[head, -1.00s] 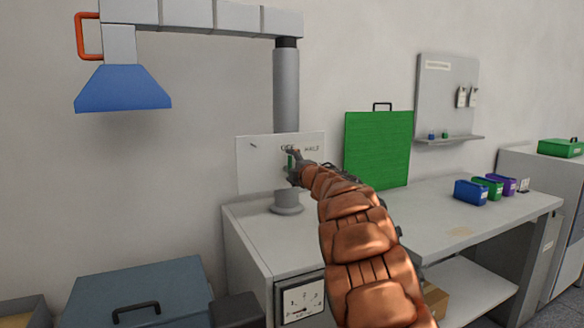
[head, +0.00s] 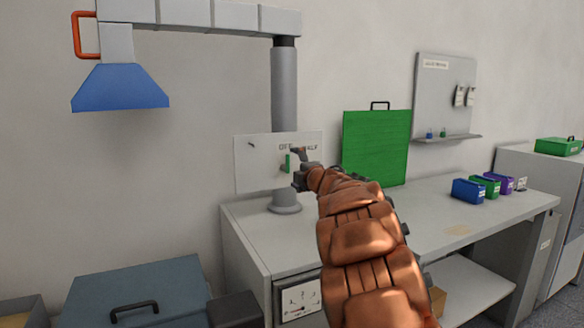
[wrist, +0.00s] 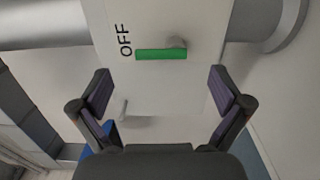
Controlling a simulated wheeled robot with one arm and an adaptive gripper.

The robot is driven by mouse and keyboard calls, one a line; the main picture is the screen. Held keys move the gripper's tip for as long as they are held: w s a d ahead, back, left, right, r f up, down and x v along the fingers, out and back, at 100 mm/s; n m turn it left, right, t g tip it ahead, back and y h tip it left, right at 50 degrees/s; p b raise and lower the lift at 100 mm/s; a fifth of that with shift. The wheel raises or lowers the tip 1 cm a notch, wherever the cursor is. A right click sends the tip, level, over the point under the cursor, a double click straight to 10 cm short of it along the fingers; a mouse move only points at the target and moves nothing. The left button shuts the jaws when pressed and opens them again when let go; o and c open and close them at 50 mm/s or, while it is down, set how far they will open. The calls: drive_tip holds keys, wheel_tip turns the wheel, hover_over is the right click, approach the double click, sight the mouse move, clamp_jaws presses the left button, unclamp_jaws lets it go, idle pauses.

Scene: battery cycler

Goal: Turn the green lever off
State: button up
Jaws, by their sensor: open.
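The green lever (head: 288,163) is on a white panel (head: 256,165) below the word OFF. It stands upright in the head view, its upper end near OFF. In the wrist view the lever (wrist: 161,55) is a green bar with its left end close to the OFF label (wrist: 125,40) and a grey post near its right end. My gripper (head: 297,166) is just to the right of the lever in the head view. In the wrist view my gripper (wrist: 162,90) is open and empty, its fingers wide apart, with the lever seen beyond and between them, not touched.
A grey vertical pipe (head: 285,90) stands behind the panel and a blue hood (head: 121,88) hangs at the left. A green board (head: 376,147) leans at the right. Small bins (head: 468,191) stand on the bench (head: 430,225).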

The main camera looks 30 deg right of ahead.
drive_tip(key=s, duration=0.7)
drive_tip(key=shift+s+a, duration=0.3)
drive_tip(key=shift+s, duration=0.1)
idle(0.3)
